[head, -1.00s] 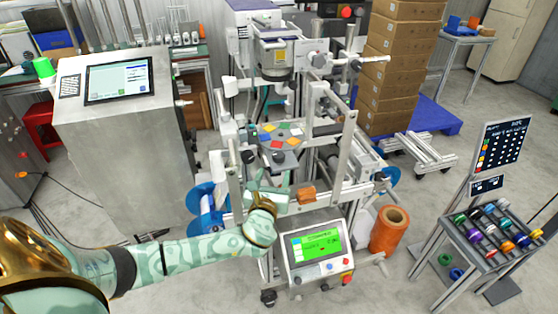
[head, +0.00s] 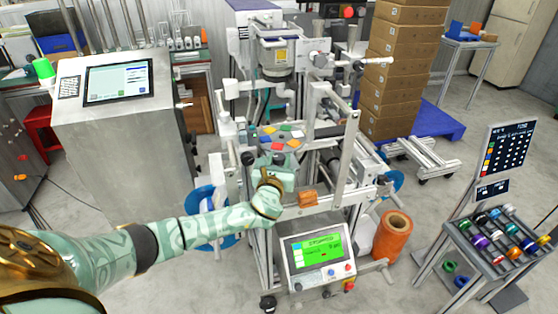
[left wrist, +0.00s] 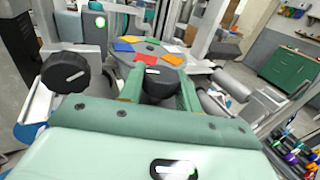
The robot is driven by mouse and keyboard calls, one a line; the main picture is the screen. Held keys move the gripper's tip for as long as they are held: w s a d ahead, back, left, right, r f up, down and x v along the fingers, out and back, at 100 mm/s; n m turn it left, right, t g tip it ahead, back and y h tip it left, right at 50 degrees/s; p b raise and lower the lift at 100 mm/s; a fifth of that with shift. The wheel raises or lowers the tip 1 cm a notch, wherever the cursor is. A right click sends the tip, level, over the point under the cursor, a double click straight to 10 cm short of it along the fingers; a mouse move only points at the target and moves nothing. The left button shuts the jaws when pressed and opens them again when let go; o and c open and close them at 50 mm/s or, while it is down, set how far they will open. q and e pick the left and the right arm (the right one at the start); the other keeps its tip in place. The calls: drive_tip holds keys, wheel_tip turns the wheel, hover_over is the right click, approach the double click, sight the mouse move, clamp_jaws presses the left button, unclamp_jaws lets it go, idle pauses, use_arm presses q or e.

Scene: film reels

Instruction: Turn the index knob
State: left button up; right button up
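A round grey index table (head: 282,140) with coloured patches sits in the middle of the machine. It also shows in the left wrist view (left wrist: 152,48). In the left wrist view, a black knob (left wrist: 160,82) with a white mark stands in front of that table, between the two green fingers of my left gripper (left wrist: 160,92). The fingers are apart, one on each side; I cannot tell whether they touch it. A second black knob (left wrist: 65,72) is to the left, outside the fingers. In the head view my left gripper (head: 277,165) hides the middle knob. My right gripper is not in view.
A control panel with a green screen (head: 320,252) is below my left gripper. Metal posts and rails surround the table. A rack of coloured reels (head: 497,240) stands at right.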

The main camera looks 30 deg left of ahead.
use_arm(q)
drive_tip(key=shift+d+r+n+g+y+p, duration=0.15)
drive_tip(key=shift+n+g+y+p, duration=0.25)
drive_tip(key=shift+n+g+y, duration=0.8)
drive_tip(key=shift+n+y, duration=0.3)
drive_tip(key=shift+y, duration=0.5)
drive_tip(key=o, duration=1)
drive_tip(key=shift+c, duration=0.2)
